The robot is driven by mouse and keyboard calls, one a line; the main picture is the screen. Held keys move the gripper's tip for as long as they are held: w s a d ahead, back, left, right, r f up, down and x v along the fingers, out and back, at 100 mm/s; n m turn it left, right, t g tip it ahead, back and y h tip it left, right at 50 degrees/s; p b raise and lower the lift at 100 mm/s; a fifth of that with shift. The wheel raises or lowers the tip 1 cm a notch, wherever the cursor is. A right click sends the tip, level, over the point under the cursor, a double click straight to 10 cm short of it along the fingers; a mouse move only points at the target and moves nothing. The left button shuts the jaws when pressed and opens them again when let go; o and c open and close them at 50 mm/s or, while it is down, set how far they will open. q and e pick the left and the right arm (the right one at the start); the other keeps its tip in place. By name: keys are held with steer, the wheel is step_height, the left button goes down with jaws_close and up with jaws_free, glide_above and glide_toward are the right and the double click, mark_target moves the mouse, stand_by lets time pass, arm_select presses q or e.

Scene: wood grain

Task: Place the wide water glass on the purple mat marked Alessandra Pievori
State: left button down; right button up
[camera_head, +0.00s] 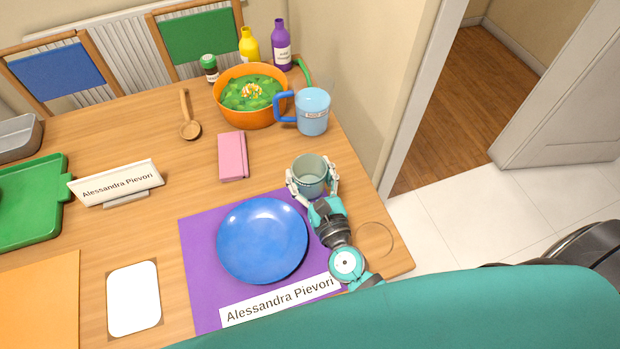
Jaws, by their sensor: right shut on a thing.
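The wide water glass (311,172) is clear and greenish, upright, at the far right corner of the purple mat. My right gripper (312,186) is shut around its sides. I cannot tell whether the glass touches the table. The purple mat (200,268) lies at the table's front right, with a white label reading Alessandra Pievori (280,300) on its near edge. A blue plate (262,240) sits on the mat. My left gripper is not in view.
A blue mug (312,112) and an orange bowl of green food (262,118) stand behind the glass. A pink folded napkin (232,157) lies left of it. A name sign (117,184), white card (134,298) and green tray (30,205) are at left.

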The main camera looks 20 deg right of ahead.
mark_target(306, 173)
step_height(306, 173, down, 4)
steer(key=b, duration=0.3)
steer(key=shift+d+r, duration=0.1)
steer(key=shift+r, duration=0.1)
steer(key=shift+w+r, duration=0.1)
steer(key=o, duration=1.3)
